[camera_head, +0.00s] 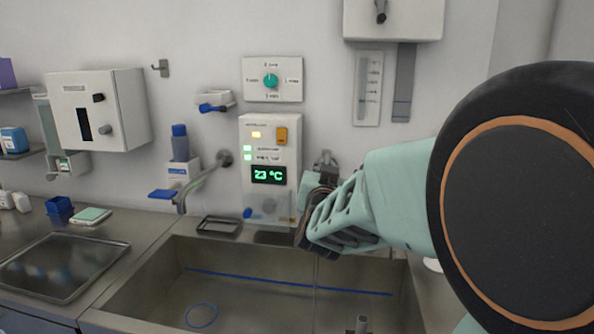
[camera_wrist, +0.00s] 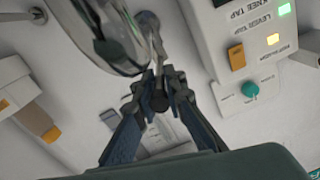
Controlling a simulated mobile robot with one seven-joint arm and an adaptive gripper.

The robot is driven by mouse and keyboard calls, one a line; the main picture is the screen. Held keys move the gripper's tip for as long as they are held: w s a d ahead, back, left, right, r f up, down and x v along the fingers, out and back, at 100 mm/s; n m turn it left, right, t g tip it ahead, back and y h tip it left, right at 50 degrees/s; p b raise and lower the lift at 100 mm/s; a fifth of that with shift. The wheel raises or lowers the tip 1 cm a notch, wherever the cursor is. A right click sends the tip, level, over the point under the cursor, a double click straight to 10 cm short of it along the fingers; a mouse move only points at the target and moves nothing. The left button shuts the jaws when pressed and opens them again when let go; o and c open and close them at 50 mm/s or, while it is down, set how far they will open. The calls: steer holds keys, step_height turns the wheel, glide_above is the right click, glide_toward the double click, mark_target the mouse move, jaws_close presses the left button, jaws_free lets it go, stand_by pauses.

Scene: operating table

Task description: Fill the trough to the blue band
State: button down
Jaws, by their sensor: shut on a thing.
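The steel trough (camera_head: 240,300) fills the lower middle of the head view. A blue band (camera_head: 285,281) runs along its back wall. I cannot make out a water surface against it. A thin pale vertical line (camera_head: 315,285) drops into the trough below my gripper; it looks like a thin stream. My gripper (camera_head: 318,208) is at the wall above the trough's back edge. In the wrist view my gripper (camera_wrist: 160,90) is shut on the dark end of a metal lever (camera_wrist: 156,52). A shiny metal part (camera_wrist: 110,35), probably the tap's spout, is close beside it.
The control panel (camera_head: 270,147) reads 23 °C, with green and amber lights lit. A dial (camera_head: 271,80) is above it. Another spout (camera_head: 206,178) is on the left. A blue ring (camera_head: 201,315) shows in the trough. A tray (camera_head: 65,268) lies on the left counter.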

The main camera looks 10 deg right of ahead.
steer(key=shift+w+a+r+m+g+h+p, duration=0.1)
steer(key=shift+w+a+m+g+h+p, duration=0.4)
steer(key=shift+a+m+g+h+p, duration=0.55)
steer(key=shift+w+a+f+m+g+h+p, duration=0.1)
steer(key=shift+w+a+m+g+h+p, duration=0.5)
steer(key=shift+m+h+p, duration=0.6)
steer(key=shift+w+a+r+m+g+h+p, duration=0.1)
steer(key=shift+w+a+m+g+h+p, duration=0.3)
steer(key=shift+a+m+g+h+p, duration=1)
steer(key=shift+d+n+t+h, duration=0.35)
steer(key=shift+d+n+t, duration=0.15)
steer(key=shift+n+t, duration=0.15)
steer(key=c, duration=2)
jaws_free()
steer(key=shift+c, duration=0.2)
steer(key=v, duration=1.2)
steer(key=shift+w, duration=0.1)
